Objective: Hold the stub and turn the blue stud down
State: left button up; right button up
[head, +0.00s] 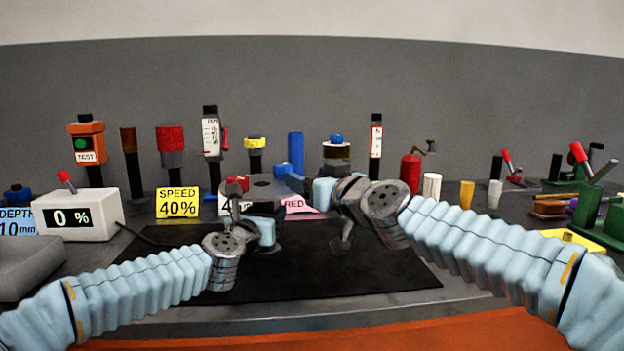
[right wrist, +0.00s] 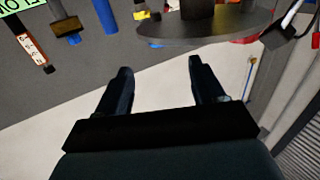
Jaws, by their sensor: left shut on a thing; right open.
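The tilting positioner shows as a grey round plate (head: 265,188) in the middle of the head view, with a red piece (head: 237,183) at its left rim. A small blue piece (head: 282,170) shows at its far right edge; I take it for the blue stud. My left gripper (head: 266,236) is below the plate's front, shut on what seems to be the stub, which its fingers mostly hide. My right gripper (head: 298,183) is at the plate's right side. In the right wrist view its open fingers (right wrist: 158,72) have nothing between them, and the plate (right wrist: 220,30) lies beyond them.
A black mat (head: 370,270) covers the table's front middle. A white 0 % display box (head: 75,215) and a yellow SPEED 40% card (head: 177,202) stand left. Several posts and tools line the back. A green clamp (head: 590,205) stands at right.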

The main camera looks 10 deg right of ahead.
aim_at(284, 167)
jog(key=shift+o, duration=0.2)
jog(key=a+r+n+y, duration=0.1)
jog(key=a, duration=0.3)
jog(key=s+a+r+n+g+y, duration=0.1)
jog(key=a+n, duration=0.1)
jog(key=a, duration=0.2)
jog(key=a+r+n+y, duration=0.1)
jog(key=a+r+n, duration=0.1)
jog(key=a, duration=0.2)
jog(key=shift+s+a+g, duration=0.25)
jog(key=shift+a+g, duration=0.05)
jog(key=shift+w+a+f+m+g+h, duration=0.25)
jog(key=shift+w+a+f+h, duration=0.1)
jog(key=shift+a+h, duration=0.25)
jog(key=shift+w+a+f+m+g+h, duration=0.2)
jog(key=shift+a+f+g+h, duration=0.1)
jog(key=shift+a+h, duration=0.3)
jog(key=d+m+h, duration=0.1)
jog(key=d+r+m+h, duration=0.1)
jog(key=shift+s+r+h, duration=0.25)
jog(key=shift+s+h, duration=0.05)
jog(key=shift+s, duration=0.1)
jog(key=d+m+h, duration=0.4)
jog(key=d+m, duration=0.2)
jog(key=d, duration=0.3)
jog(key=x, duration=1.1)
jog(key=shift+w+d+f, duration=0.1)
jog(key=shift+w, duration=0.05)
